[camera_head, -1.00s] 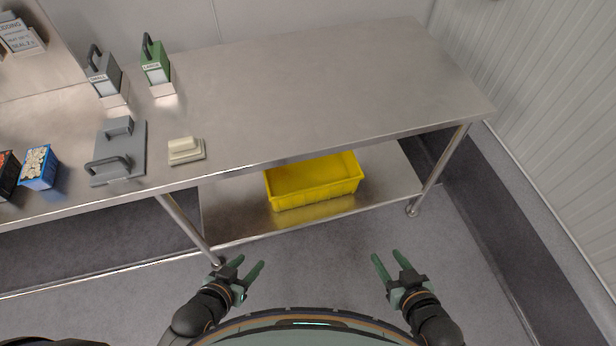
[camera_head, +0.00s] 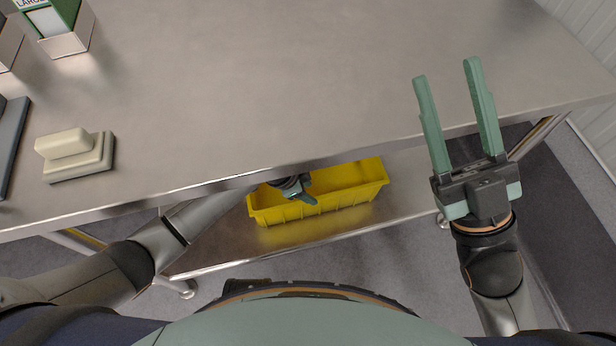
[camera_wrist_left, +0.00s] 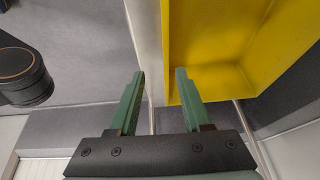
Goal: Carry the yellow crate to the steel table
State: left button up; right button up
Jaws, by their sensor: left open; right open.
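The yellow crate (camera_head: 350,197) sits on the lower shelf (camera_head: 225,246) under the steel table (camera_head: 300,85). The table's front edge hides the crate's back part. My left gripper (camera_head: 306,194) is at the crate, partly hidden by the table edge. In the left wrist view, the left gripper (camera_wrist_left: 160,73) is open. The crate (camera_wrist_left: 215,35) fills the upper right there, and its near edge shows between the two fingers. I cannot tell whether they touch it. My right gripper (camera_head: 445,69) is open and empty, in front of the table's right part, fingers pointing up in the picture.
A cream block (camera_head: 75,155) stands on the tabletop at left. A green-backed holder (camera_head: 60,25) stands at the far left, beside a grey plate (camera_head: 10,140). The middle and right of the tabletop are clear. A table leg (camera_head: 535,138) stands at right.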

aim_at(323, 201)
pick_arm(q)
jog(key=shift+w+a+f, duration=0.1)
jog(key=shift+w+f, duration=0.35)
jog(key=shift+w, duration=0.05)
jog(key=shift+w+r, duration=0.1)
jog(key=shift+w, duration=0.05)
pick_arm(e)
jog(key=shift+s+r+n+y, duration=0.15)
jog(key=shift+r+n+y, duration=0.1)
jog(key=shift+n+y, duration=0.2)
jog(key=shift+f, duration=0.1)
pick_arm(q)
jog(key=shift+f+b, duration=0.3)
jog(key=shift+b, duration=0.05)
jog(key=b+x, duration=0.7)
jog(key=x, duration=0.5)
pick_arm(e)
notch_tip(323, 201, down, 9)
jog(key=a, duration=0.1)
jog(key=shift+w+r+g, duration=0.2)
jog(key=shift+w+g, duration=0.05)
jog(key=shift+g, duration=0.15)
jog(key=shift+r, duration=0.1)
pick_arm(q)
grip_shut()
